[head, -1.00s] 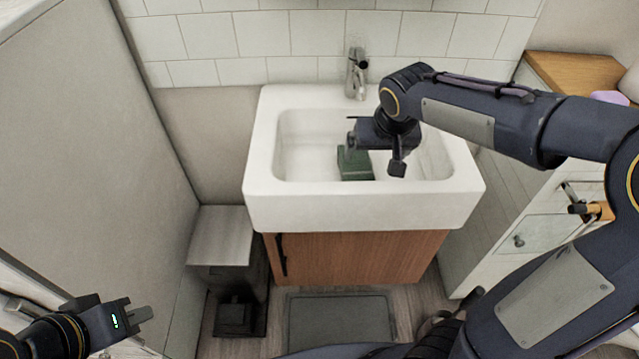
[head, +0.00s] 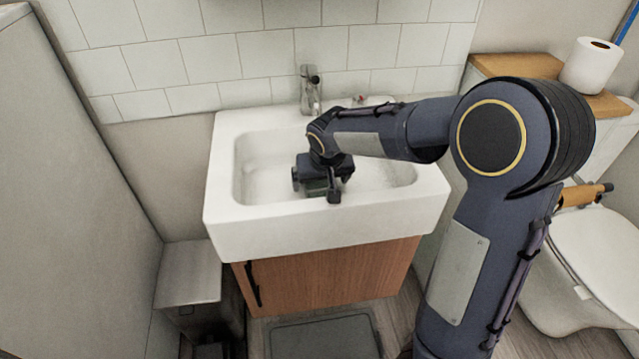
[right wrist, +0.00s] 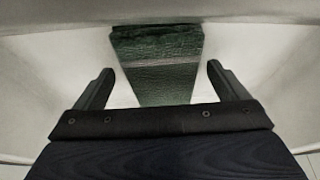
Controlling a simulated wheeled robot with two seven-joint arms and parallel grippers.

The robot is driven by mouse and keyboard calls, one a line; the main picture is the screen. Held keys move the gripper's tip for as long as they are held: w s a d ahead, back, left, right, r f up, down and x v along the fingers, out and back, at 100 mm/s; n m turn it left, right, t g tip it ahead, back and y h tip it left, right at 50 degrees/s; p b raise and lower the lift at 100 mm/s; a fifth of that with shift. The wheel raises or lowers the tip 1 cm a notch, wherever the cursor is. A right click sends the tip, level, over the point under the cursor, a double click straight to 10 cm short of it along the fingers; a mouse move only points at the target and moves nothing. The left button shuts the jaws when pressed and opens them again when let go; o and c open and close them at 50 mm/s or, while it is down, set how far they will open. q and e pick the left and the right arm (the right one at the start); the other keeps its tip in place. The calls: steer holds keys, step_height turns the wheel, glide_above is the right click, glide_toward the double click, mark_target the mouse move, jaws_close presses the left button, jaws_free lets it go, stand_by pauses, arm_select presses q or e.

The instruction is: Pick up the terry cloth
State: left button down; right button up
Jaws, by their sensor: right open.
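The terry cloth (right wrist: 160,65) is dark green with a paler band across it. In the right wrist view it lies inside the white sink, ahead of and between the open fingers of my right gripper (right wrist: 160,88). I see no finger touching it. My left gripper is out of view.
The white sink (head: 330,231) has raised walls around the gripper and a metal faucet (head: 310,90) behind. A wooden cabinet (head: 325,280) stands below. A grey bin (head: 190,275) is at left, a toilet (head: 590,250) at right. A paper roll (head: 591,65) stands on a wooden shelf.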

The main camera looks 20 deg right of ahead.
steer(key=shift+c, duration=0.3)
steer(key=shift+r, duration=0.1)
steer(key=c, duration=1.1)
